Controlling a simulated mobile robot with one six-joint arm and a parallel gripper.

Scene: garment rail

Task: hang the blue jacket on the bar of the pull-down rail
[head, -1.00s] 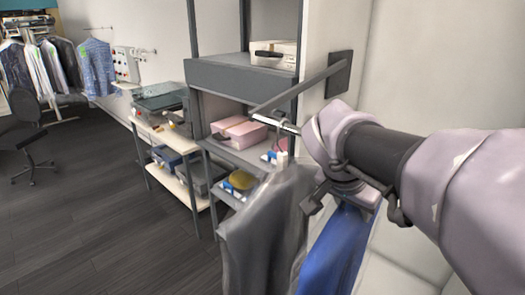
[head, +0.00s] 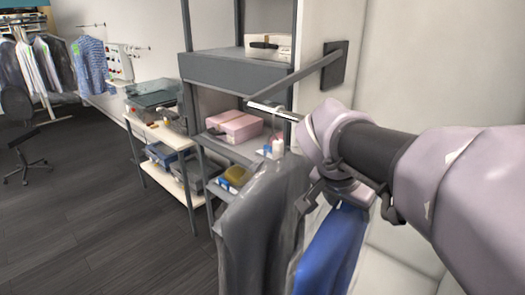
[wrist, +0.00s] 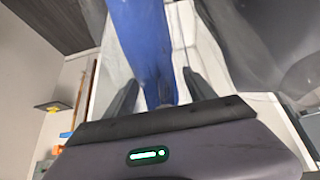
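The blue jacket (head: 333,250) hangs below my gripper in the head view, at the right of a grey garment. Its top and hanger hook are hidden behind my gripper, so I cannot tell whether it hangs on the bar. My gripper (head: 350,205) has its fingers spread apart. In the wrist view the blue jacket (wrist: 145,45) passes between the two fingers (wrist: 160,82), with a pale gap beside the right finger. The pull-down rail's pale bar (head: 272,110) runs toward my wrist, which hides its near end. The rail's grey arm (head: 300,76) slants down from a wall plate.
The grey garment (head: 262,225) in a clear cover hangs close to the left of the jacket. Behind it are shelves with pink boxes (head: 234,127) and a white box (head: 268,46). A pale wall (head: 440,70) is at right.

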